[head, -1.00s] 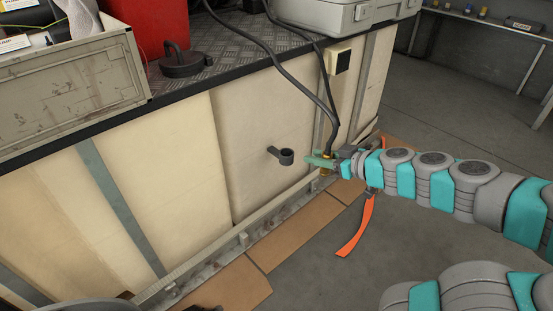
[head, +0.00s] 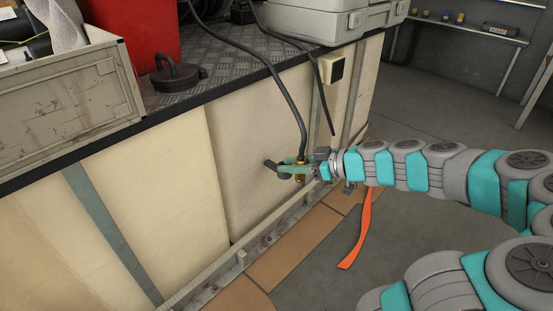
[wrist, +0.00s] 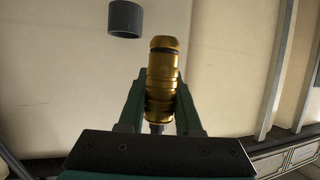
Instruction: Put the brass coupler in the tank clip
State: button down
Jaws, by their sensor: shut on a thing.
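The brass coupler (wrist: 162,75) is held between the two green fingers of my gripper (wrist: 160,100). In the head view the brass coupler (head: 301,172) shows as a small gold piece at my gripper (head: 292,169), with a black hose rising from it. The tank clip (wrist: 125,19) is a dark round cup above and left of the coupler in the wrist view, apart from it in the picture. In the head view the tank clip (head: 271,164) sticks out of the cream tank wall and is partly covered by my gripper.
The cream tank wall (head: 245,180) stands behind the clip, with a metal rail (head: 215,270) along its foot. A second black hose (head: 318,85) hangs over the edge. Open floor (head: 420,240) lies to the right.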

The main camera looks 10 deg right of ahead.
jog(key=w, duration=0.2)
jog(key=w+a, duration=0.1)
jog(key=w, duration=0.2)
jog(key=w+a, duration=0.1)
jog(key=w, duration=0.2)
jog(key=shift+f, duration=0.4)
jog(key=shift+w+f, duration=0.15)
jog(key=shift+f, duration=1.55)
jog(key=shift+f+b, duration=0.15)
jog(key=shift+b, duration=0.25)
jog(key=c, duration=0.6)
grip_release()
